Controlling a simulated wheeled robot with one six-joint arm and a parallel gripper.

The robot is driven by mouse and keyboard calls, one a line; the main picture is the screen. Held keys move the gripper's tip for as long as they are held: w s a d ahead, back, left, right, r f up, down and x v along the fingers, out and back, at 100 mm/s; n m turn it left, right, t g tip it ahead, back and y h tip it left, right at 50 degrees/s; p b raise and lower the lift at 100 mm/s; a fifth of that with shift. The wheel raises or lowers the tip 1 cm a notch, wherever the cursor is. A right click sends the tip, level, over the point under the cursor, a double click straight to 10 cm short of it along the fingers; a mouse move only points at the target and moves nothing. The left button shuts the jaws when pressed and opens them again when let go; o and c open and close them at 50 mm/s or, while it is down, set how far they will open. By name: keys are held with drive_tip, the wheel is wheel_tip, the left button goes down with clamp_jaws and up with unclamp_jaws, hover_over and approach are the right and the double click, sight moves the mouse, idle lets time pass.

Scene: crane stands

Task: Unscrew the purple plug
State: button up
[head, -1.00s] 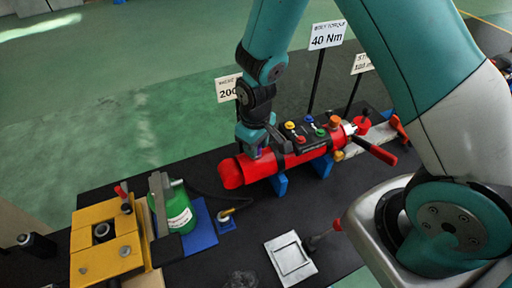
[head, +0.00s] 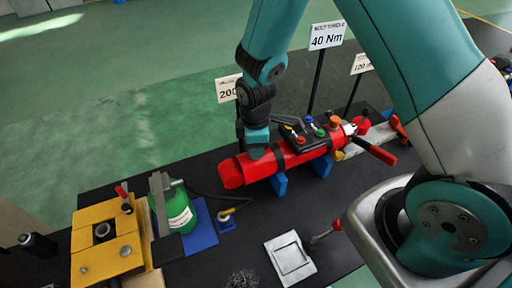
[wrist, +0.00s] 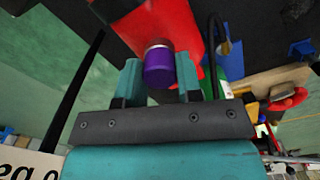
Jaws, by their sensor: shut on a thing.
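The purple plug (wrist: 159,66) sits between my two fingers in the wrist view, with a pale ring at its base against the red body. My gripper (wrist: 160,82) is shut on it. In the head view my gripper (head: 257,150) points down at the left part of the red cylinder (head: 232,172), and the plug is hidden there. The red cylinder lies level on blue supports (head: 279,185). I cannot tell how far the plug is threaded in.
A black block with coloured knobs (head: 306,137) tops the cylinder close to my gripper's right. Sign posts, including the 40 Nm sign (head: 326,36), stand behind. A green bottle (head: 172,208) and yellow fixture (head: 104,243) are at left.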

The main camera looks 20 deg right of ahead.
drive_tip(key=shift+n, duration=0.8)
drive_tip(key=n, duration=0.3)
drive_tip(key=shift+n, duration=1)
drive_tip(key=shift+n, duration=0.8)
drive_tip(key=n, duration=0.3)
drive_tip(key=shift+n, duration=0.3)
